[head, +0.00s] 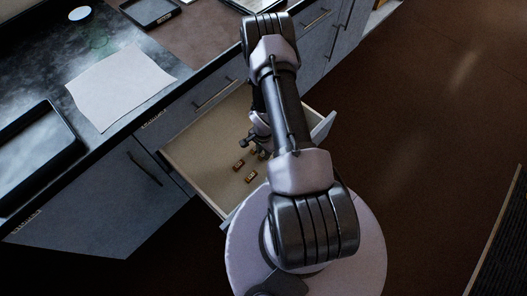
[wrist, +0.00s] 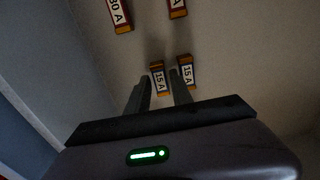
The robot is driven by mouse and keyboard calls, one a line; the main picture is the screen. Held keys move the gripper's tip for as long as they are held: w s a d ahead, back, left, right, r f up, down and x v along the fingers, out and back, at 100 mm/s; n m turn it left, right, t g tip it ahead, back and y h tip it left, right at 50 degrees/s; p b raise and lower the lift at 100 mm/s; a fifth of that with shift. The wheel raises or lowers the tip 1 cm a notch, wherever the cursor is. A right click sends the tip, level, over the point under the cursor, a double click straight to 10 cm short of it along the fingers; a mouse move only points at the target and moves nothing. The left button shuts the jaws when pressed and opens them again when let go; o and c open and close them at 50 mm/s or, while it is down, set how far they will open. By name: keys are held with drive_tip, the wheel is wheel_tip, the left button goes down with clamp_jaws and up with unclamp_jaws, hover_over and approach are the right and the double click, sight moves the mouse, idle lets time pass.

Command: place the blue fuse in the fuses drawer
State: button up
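The open drawer (head: 196,152) has a pale floor with several small orange-ended fuses on it. My gripper (head: 256,146) is inside the drawer, low over its floor. In the wrist view, my gripper (wrist: 160,80) has its two fingers apart, with a fuse marked 15 A (wrist: 158,78) between the tips. I cannot tell whether the fingers touch it. Another 15 A fuse (wrist: 187,72) lies just right of the right finger. The dark edges of the 15 A fuses may be blue, but the light is too dim to be sure. The drawer's label is not readable.
A 30 A fuse (wrist: 119,14) and another fuse (wrist: 177,8) lie farther off on the drawer floor. The counter above carries a white sheet (head: 122,85), a black tray (head: 38,150) and a smaller black tray (head: 150,10).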

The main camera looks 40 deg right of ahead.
wheel_tip(320, 180, up, 12)
drive_tip(key=p, duration=1)
drive_tip(key=shift+f, duration=0.15)
drive_tip(key=w+r+n, duration=0.1)
drive_tip(key=w+r, duration=0.2)
drive_tip(key=r, duration=0.3)
drive_tip(key=w+r+n+t, duration=0.1)
drive_tip(key=w+r, duration=0.1)
drive_tip(key=r, duration=0.3)
drive_tip(key=w+r+n, duration=0.1)
drive_tip(key=w+r, duration=0.2)
drive_tip(key=r, duration=0.3)
drive_tip(key=a+r+n+t, duration=0.1)
drive_tip(key=a+r, duration=0.3)
drive_tip(key=r, duration=0.5)
drive_tip(key=a+r+n+t, duration=0.15)
drive_tip(key=a+r, duration=0.25)
drive_tip(key=r, duration=0.5)
drive_tip(key=s+a+r+n+t+y, duration=0.2)
drive_tip(key=s+a+r+n, duration=0.5)
drive_tip(key=s+a+r, duration=0.9)
drive_tip(key=shift+v, duration=1.05)
